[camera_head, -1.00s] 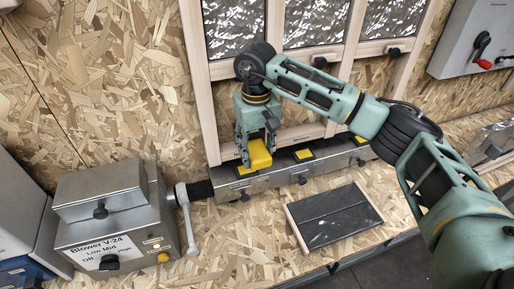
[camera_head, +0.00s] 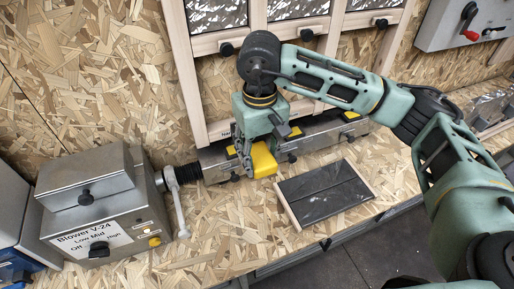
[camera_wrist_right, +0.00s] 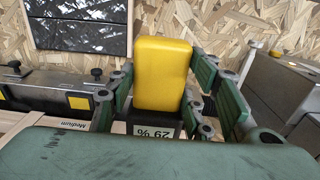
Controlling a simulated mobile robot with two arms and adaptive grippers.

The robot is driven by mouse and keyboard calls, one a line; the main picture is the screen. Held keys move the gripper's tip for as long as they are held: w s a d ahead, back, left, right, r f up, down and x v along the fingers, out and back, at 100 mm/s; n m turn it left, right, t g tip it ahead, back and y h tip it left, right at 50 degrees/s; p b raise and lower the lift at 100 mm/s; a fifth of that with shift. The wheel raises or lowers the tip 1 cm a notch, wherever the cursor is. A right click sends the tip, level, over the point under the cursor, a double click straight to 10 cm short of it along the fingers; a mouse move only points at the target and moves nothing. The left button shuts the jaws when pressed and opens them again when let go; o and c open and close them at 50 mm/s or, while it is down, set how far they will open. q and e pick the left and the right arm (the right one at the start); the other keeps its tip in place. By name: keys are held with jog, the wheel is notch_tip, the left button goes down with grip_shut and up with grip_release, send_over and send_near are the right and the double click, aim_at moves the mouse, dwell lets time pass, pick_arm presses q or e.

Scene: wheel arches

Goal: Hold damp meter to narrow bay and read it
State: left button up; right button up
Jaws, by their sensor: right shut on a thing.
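My right gripper (camera_head: 255,150) is shut on the yellow damp meter (camera_head: 263,160). The meter also shows in the right wrist view (camera_wrist_right: 162,72), between the finger pads, with a small display (camera_wrist_right: 153,131) that appears to read 29 %. In the head view the meter is in front of the metal duct (camera_head: 212,163), below the left bay (camera_head: 216,14), whose label is partly hidden by my gripper. The wrist view shows a "Medium" label (camera_wrist_right: 71,125) upside down beside the meter. I cannot tell whether the meter touches anything. My left gripper is out of view.
A dark panel with wooden edges (camera_head: 325,192) lies on the bench right of the meter. The Blower V-24 box (camera_head: 100,215) and its lever (camera_head: 177,200) stand at left. A grey switch box (camera_head: 450,25) is at upper right. Bare bench shows in front of the duct.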

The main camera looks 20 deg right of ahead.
dwell(0.8)
jog(key=s+d+f, duration=0.2)
jog(key=s+f, duration=0.1)
jog(key=s, duration=0.7)
jog(key=w+a+r+m+t, duration=0.1)
jog(key=w+r+m, duration=0.1)
jog(key=r+m, duration=0.1)
jog(key=w+a+r+m+t, duration=0.1)
jog(key=w+r+m, duration=0.1)
jog(key=m, duration=0.3)
jog(key=w+a+r+m+t+y+b, duration=0.1)
jog(key=w+r+m+t, duration=0.1)
jog(key=w+r+m, duration=0.1)
jog(key=shift+a+r+m, duration=0.3)
jog(key=shift+r+m, duration=0.05)
jog(key=shift+m, duration=0.25)
jog(key=a+r+n+t+y, duration=0.2)
jog(key=a+r+n+t, duration=0.2)
jog(key=r+n, duration=1.3)
jog(key=w+a+r+n+t+y+b, duration=0.1)
jog(key=a+r+n+t+y, duration=0.2)
jog(key=r+n, duration=1.4)
jog(key=shift+a+r+t, duration=0.8)
jog(key=shift+a+t, duration=0.3)
jog(key=shift+t, duration=0.9)
jog(key=shift+w, duration=0.15)
